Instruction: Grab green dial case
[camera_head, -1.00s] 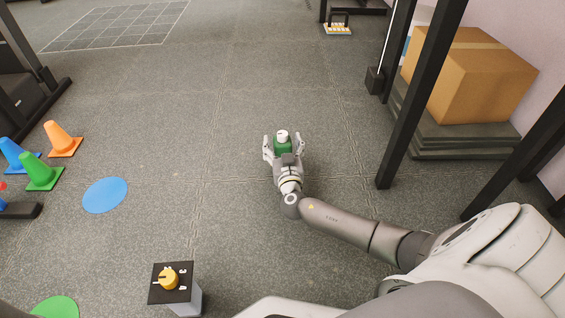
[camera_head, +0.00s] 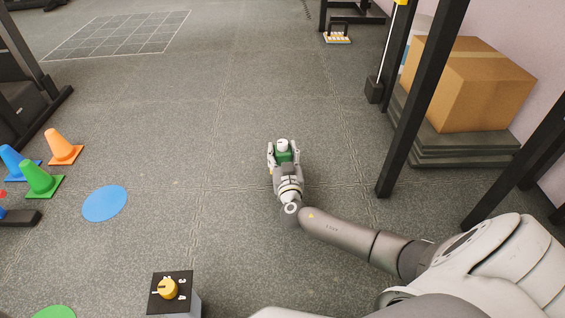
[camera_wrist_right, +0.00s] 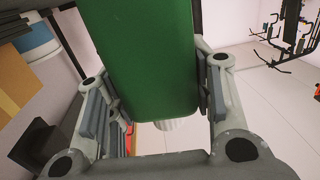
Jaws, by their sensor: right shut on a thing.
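The green dial case (camera_head: 284,157) is between the fingers of my right gripper (camera_head: 284,154), with a white knob on its top. In the right wrist view the green case (camera_wrist_right: 155,60) fills the space between the two fingers of the right gripper (camera_wrist_right: 160,95), with both finger pads against its sides. The right gripper is shut on it. Much of the case is hidden by the gripper in the head view. My left gripper is not in view.
A black-topped box with a yellow dial (camera_head: 168,288) stands at the front left. Cones, including a green one (camera_head: 42,179), and a blue disc (camera_head: 105,203) are at left. A black rack post (camera_head: 420,100) and a cardboard box (camera_head: 470,80) are at right. The middle floor is clear.

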